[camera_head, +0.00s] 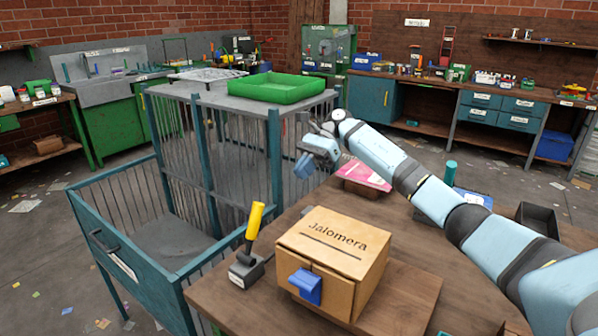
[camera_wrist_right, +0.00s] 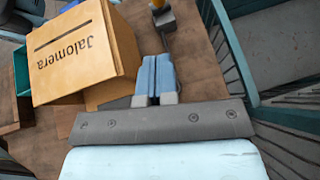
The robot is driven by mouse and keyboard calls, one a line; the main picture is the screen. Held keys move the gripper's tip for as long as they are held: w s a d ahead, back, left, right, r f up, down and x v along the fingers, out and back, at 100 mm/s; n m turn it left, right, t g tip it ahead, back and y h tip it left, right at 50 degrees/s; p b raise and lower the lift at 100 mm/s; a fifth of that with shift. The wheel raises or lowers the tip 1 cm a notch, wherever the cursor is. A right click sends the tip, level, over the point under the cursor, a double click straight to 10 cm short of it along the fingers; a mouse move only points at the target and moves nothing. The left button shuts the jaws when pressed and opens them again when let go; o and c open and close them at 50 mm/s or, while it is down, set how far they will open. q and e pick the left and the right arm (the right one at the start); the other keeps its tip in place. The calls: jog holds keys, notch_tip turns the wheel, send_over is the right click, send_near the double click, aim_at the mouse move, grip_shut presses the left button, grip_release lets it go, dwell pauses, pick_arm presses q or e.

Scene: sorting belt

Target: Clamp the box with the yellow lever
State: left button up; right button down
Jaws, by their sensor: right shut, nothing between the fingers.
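The wooden box (camera_head: 345,240), marked "Jalomera", sits on the table with a blue block (camera_head: 305,287) on its front face. To its left stands a clamp with a yellow lever (camera_head: 255,222) on a dark grey base (camera_head: 246,270). The lever stands nearly upright, leaning slightly right. My right gripper (camera_head: 304,166) is beyond the box, above the table's far side, apart from box and lever. My left gripper is not seen.
A barred metal cage (camera_head: 125,250) stands left of the table (camera_head: 225,310). A green tray (camera_head: 277,88) rests on the taller cage. A pink item (camera_head: 362,176) and a dark open tray (camera_head: 538,218) lie on the table.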

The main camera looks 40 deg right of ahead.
jog(key=s+a+f, duration=0.1)
jog(key=a+f, duration=0.1)
jog(key=a, duration=0.7)
jog(key=shift+s+a+f, duration=0.3)
jog(key=shift+a+f, duration=0.1)
jog(key=s+a+t+h+b, duration=0.1)
jog(key=s+a+h, duration=0.2)
jog(key=a, duration=0.6)
jog(key=s+a+t+h+b, duration=0.1)
jog(key=s+a+h+b, duration=0.1)
jog(key=a, duration=0.7)
jog(key=shift+s+n+h, duration=0.3)
jog(key=shift+s+h, duration=0.35)
jog(key=shift+h, duration=0.35)
